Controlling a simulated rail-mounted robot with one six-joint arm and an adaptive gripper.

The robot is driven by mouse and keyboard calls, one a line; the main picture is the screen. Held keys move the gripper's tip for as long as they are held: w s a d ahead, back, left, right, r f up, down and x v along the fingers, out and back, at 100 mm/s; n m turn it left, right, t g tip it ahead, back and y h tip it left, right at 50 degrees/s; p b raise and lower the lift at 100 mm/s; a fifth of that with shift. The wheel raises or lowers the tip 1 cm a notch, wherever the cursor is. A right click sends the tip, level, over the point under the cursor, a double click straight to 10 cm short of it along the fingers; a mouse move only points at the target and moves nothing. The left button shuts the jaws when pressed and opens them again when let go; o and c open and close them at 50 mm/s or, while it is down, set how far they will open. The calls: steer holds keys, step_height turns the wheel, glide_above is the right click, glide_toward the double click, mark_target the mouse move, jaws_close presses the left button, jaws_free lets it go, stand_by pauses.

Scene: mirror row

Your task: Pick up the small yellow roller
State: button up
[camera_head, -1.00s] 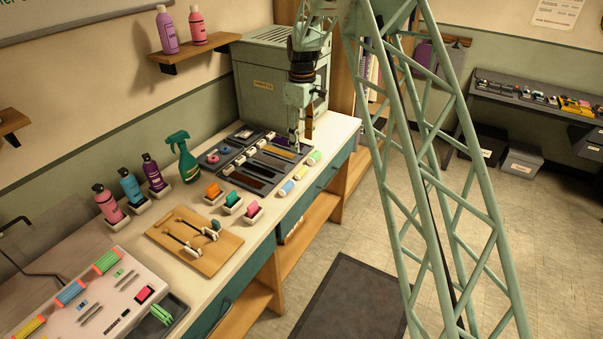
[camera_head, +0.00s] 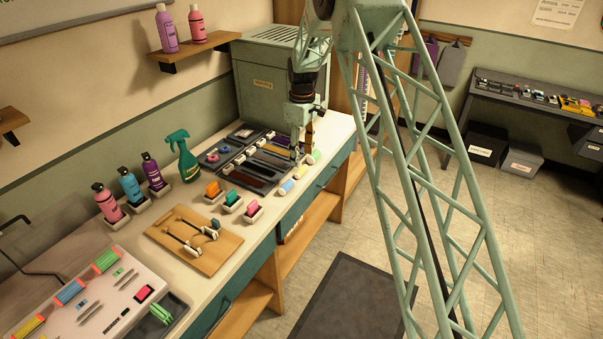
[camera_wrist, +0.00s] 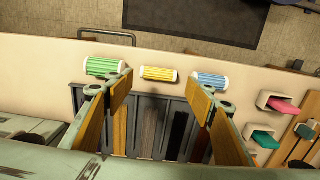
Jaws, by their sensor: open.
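The small yellow roller (camera_wrist: 158,74) has white ends and lies on the pale counter in the wrist view, between a green-striped roller (camera_wrist: 103,67) and a blue-striped roller (camera_wrist: 211,80). It also shows in the head view (camera_head: 301,173) near the counter's front edge. My gripper (camera_wrist: 164,88) is open and empty. Its fingers point toward the row of rollers, with the yellow roller seen between and just beyond the fingertips. In the head view my gripper (camera_head: 301,156) hangs low over the dark tray's right end, beside the rollers.
A dark slotted tray (camera_wrist: 174,153) lies under my fingers. Pink and teal items in white holders (camera_wrist: 270,102) stand to the right in the wrist view. The counter's front edge is close beyond the rollers. A grey-green metal cabinet (camera_head: 277,85) stands behind my gripper.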

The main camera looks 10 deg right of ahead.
mark_target(302, 169)
steer(key=shift+f, duration=0.6)
steer(key=shift+f, duration=0.15)
steer(key=shift+w+f, duration=0.15)
steer(key=shift+f, duration=2.3)
steer(key=c, duration=0.5)
steer(key=shift+r, duration=0.1)
